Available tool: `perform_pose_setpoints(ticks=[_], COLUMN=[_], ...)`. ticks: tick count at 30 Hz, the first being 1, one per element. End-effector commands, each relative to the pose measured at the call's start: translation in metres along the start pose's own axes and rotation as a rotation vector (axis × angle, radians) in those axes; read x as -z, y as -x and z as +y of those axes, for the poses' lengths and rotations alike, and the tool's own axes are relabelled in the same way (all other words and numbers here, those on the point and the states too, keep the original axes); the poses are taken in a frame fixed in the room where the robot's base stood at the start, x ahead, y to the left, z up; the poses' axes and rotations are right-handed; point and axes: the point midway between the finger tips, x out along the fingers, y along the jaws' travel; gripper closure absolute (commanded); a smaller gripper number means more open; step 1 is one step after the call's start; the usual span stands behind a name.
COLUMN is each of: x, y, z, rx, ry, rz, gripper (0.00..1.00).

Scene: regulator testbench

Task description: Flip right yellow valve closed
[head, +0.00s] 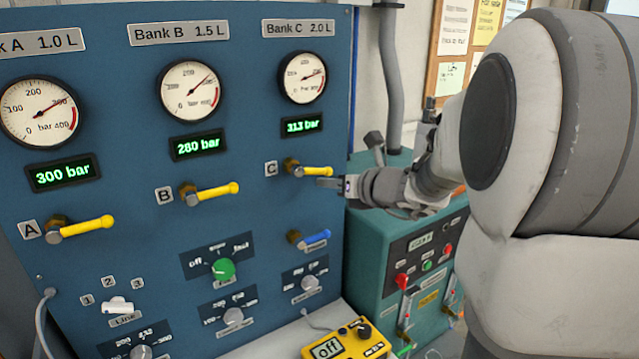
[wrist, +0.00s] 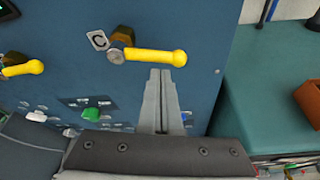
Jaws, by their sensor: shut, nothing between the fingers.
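The right yellow valve, marked C, has a yellow handle (head: 316,171) on a brass body on the blue panel (head: 110,130). The handle lies nearly level, pointing right. It also shows in the wrist view (wrist: 155,57). My gripper (head: 326,183) is shut and empty. Its fingertips (wrist: 160,75) appear just below the handle near its free end in the wrist view; I cannot tell if they touch it. Yellow handle B (head: 215,190) and yellow handle A (head: 85,227) also point right, tilted slightly upward in the head view.
A blue handle (head: 315,238) sits below valve C. A green knob (head: 223,269) and grey knobs are lower on the panel. A yellow handheld device (head: 345,345) lies below. A teal cabinet (head: 370,270) with red levers stands right of the panel.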

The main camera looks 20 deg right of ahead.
Motion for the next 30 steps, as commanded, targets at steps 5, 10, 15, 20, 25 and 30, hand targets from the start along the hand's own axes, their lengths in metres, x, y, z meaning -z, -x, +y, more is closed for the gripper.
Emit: perform_pose_setpoints(ticks=[5, 10, 15, 20, 25, 30], x=[-0.003, -0.01, -0.015, -0.016, -0.016, -0.021], y=[0.0, 0.003, 0.005, 0.006, 0.006, 0.007], z=[0.0, -0.001, 0.0, -0.001, 0.0, 0.001], rx=[0.036, 0.08, 0.097, 0.098, 0.098, 0.097], ry=[0.111, 0.229, 0.275, 0.275, 0.274, 0.274], rz=[-0.003, -0.003, -0.002, -0.001, -0.001, -0.002], gripper=[1.0, 1.0, 1.0, 1.0, 1.0, 1.0])
